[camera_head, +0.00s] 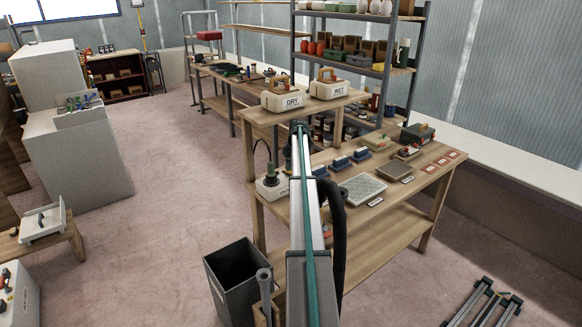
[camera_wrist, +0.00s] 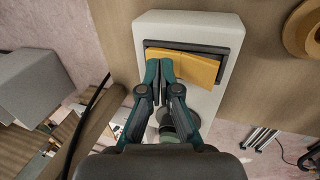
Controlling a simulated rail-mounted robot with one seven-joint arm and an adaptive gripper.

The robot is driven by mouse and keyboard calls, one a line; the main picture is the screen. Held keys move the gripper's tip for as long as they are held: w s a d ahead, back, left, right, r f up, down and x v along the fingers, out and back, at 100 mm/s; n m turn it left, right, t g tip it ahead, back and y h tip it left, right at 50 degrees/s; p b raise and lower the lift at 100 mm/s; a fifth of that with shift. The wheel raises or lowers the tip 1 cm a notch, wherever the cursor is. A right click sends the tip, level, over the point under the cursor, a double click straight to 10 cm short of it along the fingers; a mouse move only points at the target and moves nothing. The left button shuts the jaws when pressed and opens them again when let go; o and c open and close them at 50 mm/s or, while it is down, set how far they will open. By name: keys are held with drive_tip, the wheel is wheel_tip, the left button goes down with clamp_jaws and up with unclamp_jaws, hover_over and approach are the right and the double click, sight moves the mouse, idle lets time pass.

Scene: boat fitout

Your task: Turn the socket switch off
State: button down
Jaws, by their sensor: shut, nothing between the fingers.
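A white socket box (camera_wrist: 210,27) fills the upper middle of the wrist view. It carries a wide yellow-orange rocker switch (camera_wrist: 195,66) in a dark frame. My gripper (camera_wrist: 160,70) is shut and empty, its teal fingertips at the left lower part of the rocker. I cannot tell whether the tips touch it. Green round parts (camera_wrist: 168,118) show partly behind my fingers. In the head view a white box with dark green plugs (camera_head: 272,188) stands at the left end of the workbench, beside my arm; its switch cannot be made out there. My gripper is not clear in the head view.
The wooden workbench (camera_head: 433,190) holds blue-handled blocks, a grey plate (camera_head: 362,188) and small cards to the right. DRY (camera_head: 283,98) and WET (camera_head: 328,86) boxes stand on the raised shelf. A dark bin (camera_head: 236,273) stands on the floor left of the bench. Open floor lies left.

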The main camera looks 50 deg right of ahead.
drive_tip(key=shift+s+a+r, duration=0.15)
drive_tip(key=shift+s+r, duration=0.05)
drive_tip(key=shift+s, duration=0.45)
drive_tip(key=v, duration=1.2)
idle(0.3)
